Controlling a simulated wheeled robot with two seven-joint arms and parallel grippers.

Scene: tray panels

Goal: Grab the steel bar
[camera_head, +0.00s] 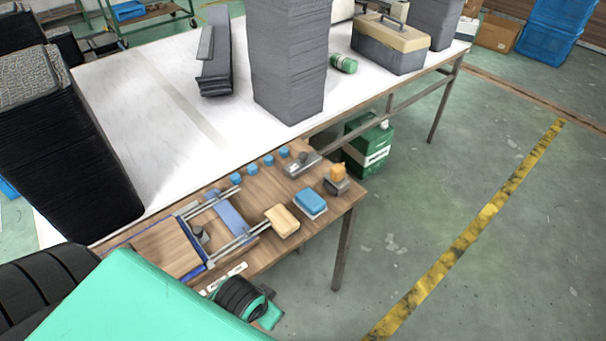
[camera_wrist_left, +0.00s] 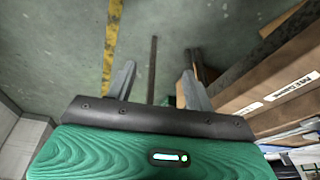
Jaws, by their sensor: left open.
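On the small wooden table, two slim silvery bars lie in a blue-edged fixture: a near bar (camera_head: 240,240) and a far bar (camera_head: 205,201). I cannot tell which one is the steel bar. In the left wrist view my left gripper (camera_wrist_left: 160,82) is open, with two grey fingers apart and nothing between them touching. Behind the fingers are the floor and a dark table leg; the wooden table edge is to their right. No bar is clear in that view. In the head view my left jaws are not seen. My right gripper is not in view.
The wooden table (camera_head: 340,204) also holds a blue block (camera_head: 311,203), a beige block (camera_head: 282,220), an orange piece (camera_head: 338,172) and small blue caps. A white table (camera_head: 180,160) behind carries tall grey stacks and a toolbox (camera_head: 388,45). Floor at the right is clear.

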